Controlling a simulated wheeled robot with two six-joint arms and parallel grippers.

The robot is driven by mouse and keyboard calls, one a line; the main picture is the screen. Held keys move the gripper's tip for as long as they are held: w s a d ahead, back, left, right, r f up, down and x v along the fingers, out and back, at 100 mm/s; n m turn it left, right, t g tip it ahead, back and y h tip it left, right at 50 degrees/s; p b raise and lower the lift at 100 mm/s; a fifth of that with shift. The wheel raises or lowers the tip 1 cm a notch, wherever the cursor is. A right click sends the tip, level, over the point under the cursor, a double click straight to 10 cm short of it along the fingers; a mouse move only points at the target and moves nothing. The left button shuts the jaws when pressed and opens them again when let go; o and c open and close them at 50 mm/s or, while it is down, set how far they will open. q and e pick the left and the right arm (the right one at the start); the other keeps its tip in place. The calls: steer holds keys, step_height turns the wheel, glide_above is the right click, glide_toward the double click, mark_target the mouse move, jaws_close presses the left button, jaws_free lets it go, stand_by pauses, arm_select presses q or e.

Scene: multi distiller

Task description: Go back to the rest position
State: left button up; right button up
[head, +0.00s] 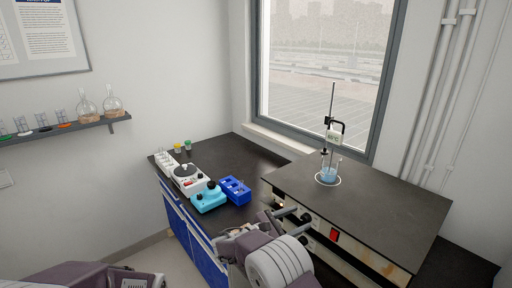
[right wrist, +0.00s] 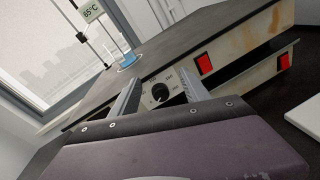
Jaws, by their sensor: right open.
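My right gripper (head: 299,215) is in front of the control face of a large dark-topped heating unit (head: 375,208) in the head view. In the right wrist view my right gripper (right wrist: 160,86) has its two fingers apart with nothing between them. A dark control knob (right wrist: 160,93) shows beyond the gap; I cannot tell whether a finger touches the unit. Of my left arm only purple and grey parts show at the lower left of the head view; its fingers are out of view.
A beaker of blue liquid (head: 328,175) stands on the unit beside a stand with a 65°C display (head: 333,136). On the dark bench (head: 262,160) are a white device (head: 189,180), a light-blue device (head: 209,198) and a blue rack (head: 235,190). A flask shelf (head: 65,131) is at left.

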steer(key=s+d+r+m+g, duration=0.2)
steer(key=d+r+m+g, duration=0.1)
steer(key=d+r, duration=0.35)
steer(key=s+d+f+m+g+y, duration=0.1)
steer(key=s+d, duration=0.2)
steer(key=s, duration=0.1)
steer(key=s+d+f+m+g+y+p, duration=0.1)
steer(key=s+d+m+g, duration=0.1)
steer(key=s+d, duration=0.2)
steer(key=s+d+f+m+g+y, duration=0.1)
steer(key=s+d+g, duration=0.1)
steer(key=s+d, duration=0.1)
steer(key=shift+s+d+y+p, duration=0.3)
steer(key=shift+s+p, duration=0.1)
steer(key=shift+s, duration=0.35)
steer(key=s+a+f+m+g+y, duration=0.1)
steer(key=s+a+f+m+y, duration=0.15)
steer(key=s, duration=0.35)
steer(key=s+a+f+m+g+y, duration=0.1)
steer(key=s+a+f+m+y, duration=0.1)
steer(key=s+f+m+y, duration=0.3)
steer(key=s+a+f+m+t+y, duration=0.2)
steer(key=a+f+m+y, duration=0.2)
steer(key=a, duration=0.5)
steer(key=shift+s+a+f+m+t, duration=0.25)
steer(key=shift+f+m, duration=0.2)
steer(key=shift+m, duration=0.8)
